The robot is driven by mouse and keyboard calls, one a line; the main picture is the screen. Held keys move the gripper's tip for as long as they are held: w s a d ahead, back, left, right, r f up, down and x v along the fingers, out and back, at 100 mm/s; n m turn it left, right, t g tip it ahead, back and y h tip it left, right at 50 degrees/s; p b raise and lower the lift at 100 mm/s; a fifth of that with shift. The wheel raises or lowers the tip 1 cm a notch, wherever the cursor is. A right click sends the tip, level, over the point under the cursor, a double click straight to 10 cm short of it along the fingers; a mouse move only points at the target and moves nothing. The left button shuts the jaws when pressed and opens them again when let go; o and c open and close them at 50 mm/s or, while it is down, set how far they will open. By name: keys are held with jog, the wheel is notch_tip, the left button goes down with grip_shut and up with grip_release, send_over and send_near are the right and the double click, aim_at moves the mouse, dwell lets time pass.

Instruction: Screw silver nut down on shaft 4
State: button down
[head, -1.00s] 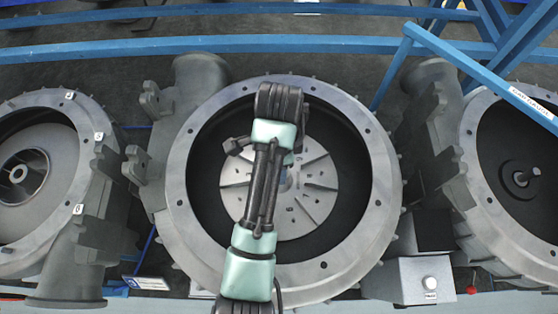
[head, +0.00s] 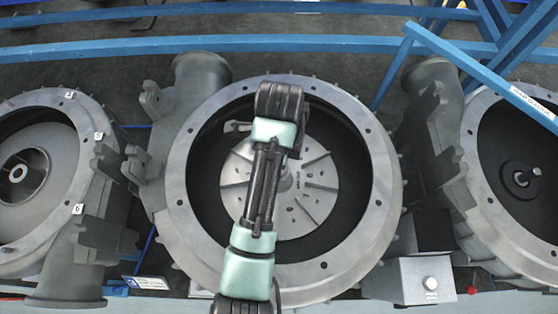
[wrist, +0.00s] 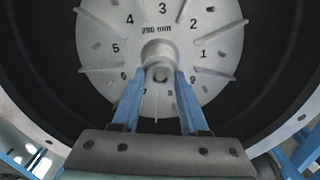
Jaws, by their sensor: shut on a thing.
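The silver nut (wrist: 160,73) sits at the middle of the grey impeller disc (wrist: 205,75) in the wrist view. The two blue fingers of my gripper (wrist: 161,76) are shut on it from either side. The nut is at the disc's raised hub, so the shaft end is mostly hidden, and I cannot tell how far down the nut sits. In the head view my arm reaches over the middle blower housing (head: 180,195) and covers the nut and most of the hub. No label for shaft 4 shows on this housing.
A left housing (head: 88,150) with an open impeller and a right housing (head: 478,200) with a bare shaft (head: 522,177) stand alongside. Blue rails (head: 300,43) run behind. A grey box with a white button (head: 431,283) stands at the front right. The housing's rim surrounds my gripper.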

jog(key=m, duration=0.5)
jog(key=shift+s+f+b, duration=0.1)
jog(key=shift+f+b, duration=0.05)
jog(key=shift+b, duration=0.15)
jog(key=m+b, duration=0.1)
jog(key=m, duration=0.4)
jog(key=shift+f+m, duration=0.1)
jog(key=shift+m, duration=0.3)
jog(key=m+b, duration=0.2)
jog(key=m, duration=0.4)
jog(key=shift+m+b, duration=0.35)
jog(key=shift+m, duration=0.05)
jog(key=shift+m+b, duration=0.45)
jog(key=shift+m, duration=0.05)
jog(key=shift+m+b, duration=0.4)
jog(key=shift+b, duration=0.4)
jog(key=shift+m+b, duration=0.6)
jog(key=shift+b, duration=0.25)
